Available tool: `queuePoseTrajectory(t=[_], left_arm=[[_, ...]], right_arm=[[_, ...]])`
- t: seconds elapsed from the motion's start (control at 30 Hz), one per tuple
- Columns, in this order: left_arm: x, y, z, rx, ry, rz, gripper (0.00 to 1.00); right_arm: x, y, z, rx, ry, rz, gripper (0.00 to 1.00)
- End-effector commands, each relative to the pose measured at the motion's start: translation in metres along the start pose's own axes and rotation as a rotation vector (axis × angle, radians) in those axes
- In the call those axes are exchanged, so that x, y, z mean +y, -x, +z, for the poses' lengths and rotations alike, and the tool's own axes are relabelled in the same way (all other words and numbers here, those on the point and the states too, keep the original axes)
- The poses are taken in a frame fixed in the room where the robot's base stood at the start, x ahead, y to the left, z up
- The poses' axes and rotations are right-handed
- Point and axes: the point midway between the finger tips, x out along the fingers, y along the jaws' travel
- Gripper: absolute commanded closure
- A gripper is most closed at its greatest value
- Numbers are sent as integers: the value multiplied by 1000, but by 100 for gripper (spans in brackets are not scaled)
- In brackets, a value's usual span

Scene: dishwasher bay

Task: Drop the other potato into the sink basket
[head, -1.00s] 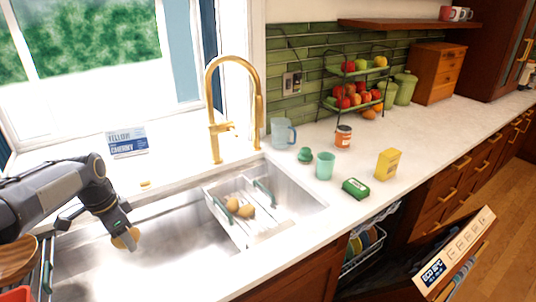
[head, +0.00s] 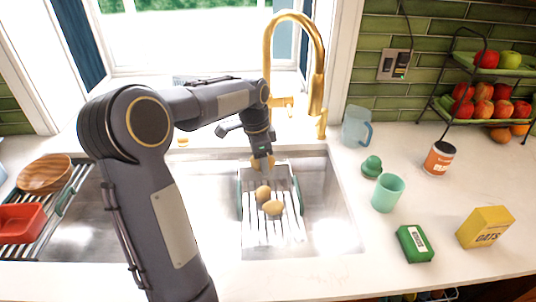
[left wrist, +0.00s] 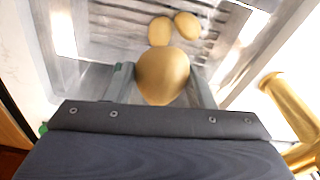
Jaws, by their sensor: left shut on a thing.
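My left gripper (head: 262,161) is shut on a potato (left wrist: 162,76), held between its fingers above the back end of the sink basket. In the head view the held potato (head: 257,163) shows only in part below the fingers. The sink basket (head: 288,232) is a slatted metal tray with green handles, set in the sink. Two other potatoes lie in it, one (head: 263,193) behind the other (head: 273,208); they also show in the left wrist view (left wrist: 187,25). My right gripper is not in view.
A gold faucet (head: 318,62) rises behind the sink, close to the right of my left gripper. A rack with a red container (head: 20,222) and wooden bowls (head: 45,173) is at the left. A blue pitcher (head: 356,127), green cup (head: 387,193) and yellow box (head: 485,227) stand on the right counter.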

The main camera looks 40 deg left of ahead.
Motion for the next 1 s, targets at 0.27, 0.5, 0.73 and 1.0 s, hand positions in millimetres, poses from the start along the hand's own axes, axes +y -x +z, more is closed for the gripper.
queuePoseTrajectory(t=[0.27, 0.5, 0.73, 1.0], left_arm=[[0, -38, 4, 0, -1, 1, 76], [0, -50, 6, 0, -1, 1, 76], [0, -49, 6, 0, -1, 0, 50], [0, -49, 6, 0, -1, 1, 25]], right_arm=[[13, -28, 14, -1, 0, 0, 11], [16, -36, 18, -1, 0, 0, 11], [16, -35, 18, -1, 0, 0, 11], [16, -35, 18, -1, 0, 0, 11]])
